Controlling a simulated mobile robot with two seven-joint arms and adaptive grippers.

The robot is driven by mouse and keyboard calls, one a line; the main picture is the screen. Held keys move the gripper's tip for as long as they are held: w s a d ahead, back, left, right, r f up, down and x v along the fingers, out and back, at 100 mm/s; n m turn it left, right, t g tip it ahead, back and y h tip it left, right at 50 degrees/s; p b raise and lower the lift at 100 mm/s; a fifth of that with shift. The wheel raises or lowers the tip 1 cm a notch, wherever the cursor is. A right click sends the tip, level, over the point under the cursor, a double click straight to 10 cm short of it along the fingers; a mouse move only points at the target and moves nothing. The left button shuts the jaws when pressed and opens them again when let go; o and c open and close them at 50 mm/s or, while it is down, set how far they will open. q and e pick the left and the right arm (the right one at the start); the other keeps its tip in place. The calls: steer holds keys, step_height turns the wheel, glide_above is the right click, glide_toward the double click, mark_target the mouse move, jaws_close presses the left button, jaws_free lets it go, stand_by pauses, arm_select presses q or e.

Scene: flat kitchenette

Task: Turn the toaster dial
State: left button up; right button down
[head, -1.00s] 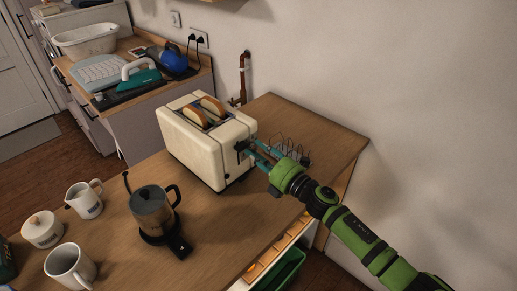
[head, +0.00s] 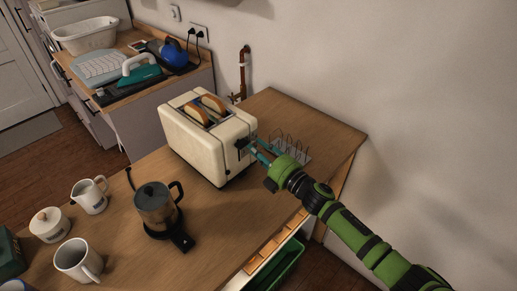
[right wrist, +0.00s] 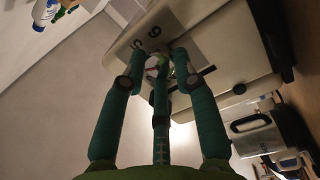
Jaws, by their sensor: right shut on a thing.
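The cream toaster (head: 205,140) stands on the wooden counter with two slices of bread (head: 197,112) in its slots. My right gripper (head: 252,149) reaches in from the right, its teal fingertips at the toaster's right end face. In the right wrist view the gripper (right wrist: 158,65) is shut on the small round toaster dial (right wrist: 153,66), with fingers around it. Printed numbers show on the panel (right wrist: 145,40) beside the dial. In the head view the fingers hide the dial. My left gripper is not in view.
A wire rack (head: 291,147) stands just behind my right gripper. A kettle (head: 156,207) stands in front of the toaster. A jug (head: 90,196), a lidded pot (head: 49,225) and a mug (head: 77,260) are at the left.

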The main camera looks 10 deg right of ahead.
steer(key=c, duration=0.9)
jaws_free()
steer(key=shift+c, duration=0.2)
steer(key=v, duration=1.2)
steer(key=shift+s, duration=0.1)
